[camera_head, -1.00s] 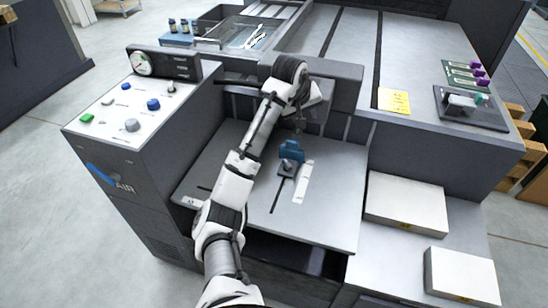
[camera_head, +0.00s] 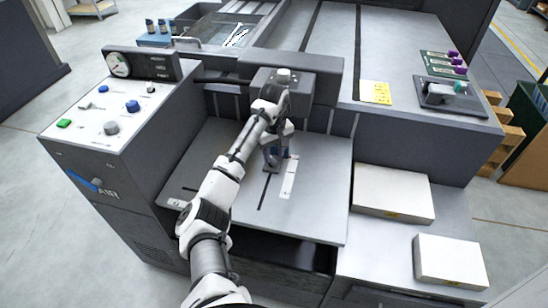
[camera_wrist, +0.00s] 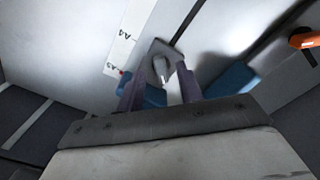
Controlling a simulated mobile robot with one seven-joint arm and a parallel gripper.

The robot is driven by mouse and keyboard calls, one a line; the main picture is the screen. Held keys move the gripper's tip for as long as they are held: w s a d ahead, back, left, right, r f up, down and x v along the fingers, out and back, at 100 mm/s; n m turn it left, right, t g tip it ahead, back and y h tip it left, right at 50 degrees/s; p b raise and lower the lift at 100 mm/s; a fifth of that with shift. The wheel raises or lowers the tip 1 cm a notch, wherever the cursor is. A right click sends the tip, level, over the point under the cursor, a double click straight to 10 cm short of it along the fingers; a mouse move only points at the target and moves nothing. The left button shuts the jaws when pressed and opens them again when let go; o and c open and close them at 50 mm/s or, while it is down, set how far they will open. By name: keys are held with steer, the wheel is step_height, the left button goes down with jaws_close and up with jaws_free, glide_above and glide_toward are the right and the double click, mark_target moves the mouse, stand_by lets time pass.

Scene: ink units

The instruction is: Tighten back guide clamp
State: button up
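The back guide clamp shows in the wrist view as a small grey knob (camera_wrist: 161,69) on a grey plate over a dark slot. A blue guide block (camera_wrist: 236,79) lies behind my fingers. In the head view the clamp's grey base (camera_head: 271,167) sits on the feed table (camera_head: 228,165), with the block mostly hidden by my arm. My gripper (camera_wrist: 160,75) is above the clamp, with its two purplish fingers apart on either side of the knob. Gaps show between knob and fingers, so it looks open; contact cannot be told. A white size scale (camera_wrist: 125,42) lies beside the slot.
The control panel (camera_head: 112,112) with buttons and a gauge stands left of the feed table. Two white paper stacks (camera_head: 393,192) lie on the lower right shelf. A dark housing (camera_head: 300,75) is close behind my wrist. An orange part (camera_wrist: 305,38) shows at the wrist view's right edge.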

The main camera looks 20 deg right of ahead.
mark_target(272, 162)
steer(key=shift+f, duration=1.4)
steer(key=shift+c, duration=0.5)
jaws_close()
